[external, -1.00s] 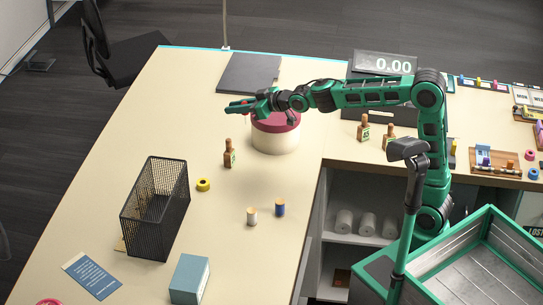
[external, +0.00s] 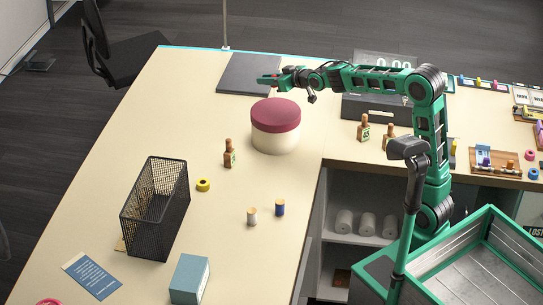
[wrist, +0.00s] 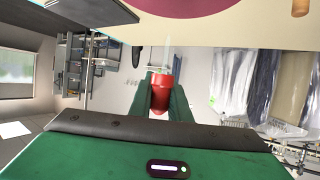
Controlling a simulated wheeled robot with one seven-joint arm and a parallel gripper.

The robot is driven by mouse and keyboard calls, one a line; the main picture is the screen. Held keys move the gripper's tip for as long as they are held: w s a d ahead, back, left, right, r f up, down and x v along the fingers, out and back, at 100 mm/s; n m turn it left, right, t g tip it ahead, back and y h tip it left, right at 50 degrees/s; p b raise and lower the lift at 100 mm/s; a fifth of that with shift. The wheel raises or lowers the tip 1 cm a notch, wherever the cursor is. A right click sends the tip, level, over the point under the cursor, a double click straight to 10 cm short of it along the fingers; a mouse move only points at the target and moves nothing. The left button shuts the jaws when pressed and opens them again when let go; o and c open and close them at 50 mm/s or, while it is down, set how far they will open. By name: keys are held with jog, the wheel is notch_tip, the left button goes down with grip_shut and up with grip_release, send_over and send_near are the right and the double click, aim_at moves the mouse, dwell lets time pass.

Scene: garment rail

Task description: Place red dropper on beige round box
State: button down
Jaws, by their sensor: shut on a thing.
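My gripper (external: 265,81) is shut on the red dropper (wrist: 160,92). In the wrist view the dropper's red bulb sits between the two green fingers, and a faint pale part extends beyond it. In the external view the dropper is too small to make out clearly. The beige round box (external: 273,142) stands upright on the table with its maroon lid (external: 276,114) on. In the external view my gripper appears above the lid, apart from it. Part of the maroon lid (wrist: 185,4) shows at the top edge of the wrist view.
A brown bottle (external: 230,155) stands left of the box. A black mesh basket (external: 156,210), yellow tape roll (external: 203,184), two thread spools and a blue box (external: 190,280) are on the table (external: 110,195). A dark flat panel (external: 248,74) lies behind.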

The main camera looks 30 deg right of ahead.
jog(key=shift+w+d+f, duration=0.35)
jog(key=shift+d+f, duration=0.1)
jog(key=shift+f, duration=0.55)
jog(key=shift+w+d+f, duration=0.3)
jog(key=shift+d+f, duration=0.1)
jog(key=shift+f, duration=0.6)
jog(key=shift+w+d+f, duration=0.35)
jog(key=shift+d+f, duration=0.1)
jog(key=shift+f, duration=0.55)
jog(key=c, duration=1.7)
grip_release()
jog(key=shift+o, duration=0.2)
jog(key=shift+s+d+r, duration=0.15)
jog(key=shift+s+r, duration=0.1)
jog(key=shift+s, duration=0.2)
jog(key=v, duration=1.1)
jog(key=shift+f, duration=0.1)
